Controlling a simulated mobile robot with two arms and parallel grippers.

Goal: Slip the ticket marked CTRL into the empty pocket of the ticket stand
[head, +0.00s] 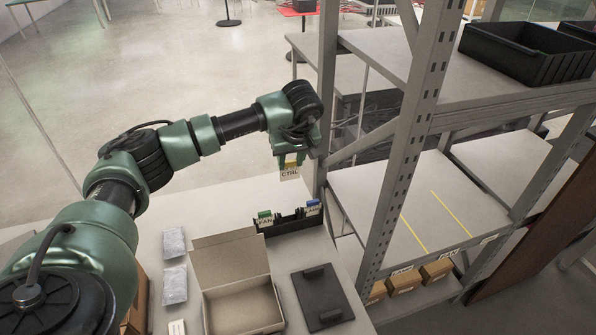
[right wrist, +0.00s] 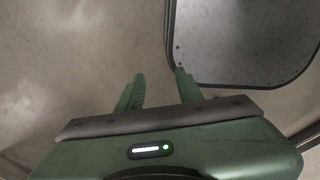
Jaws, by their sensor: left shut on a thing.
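My left gripper (head: 290,157) is shut on the ticket marked CTRL (head: 290,173), a pale card with a yellow top edge. It hangs upright in the air above and behind the ticket stand. The black ticket stand (head: 292,227) is on the table. It holds a green-topped ticket (head: 265,217) at its left and a blue-topped ticket (head: 312,207) at its right, with a gap between them. My right gripper (right wrist: 158,80) shows only in the right wrist view. Its fingers are apart with nothing between them, over a bare floor.
On the table (head: 200,215) are an open cardboard box (head: 240,310), a dark flat tray (head: 322,298) and two grey packets (head: 174,243). A metal shelf rack's upright (head: 405,150) stands close to the right of the stand. A black bin (head: 525,55) sits on the upper shelf.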

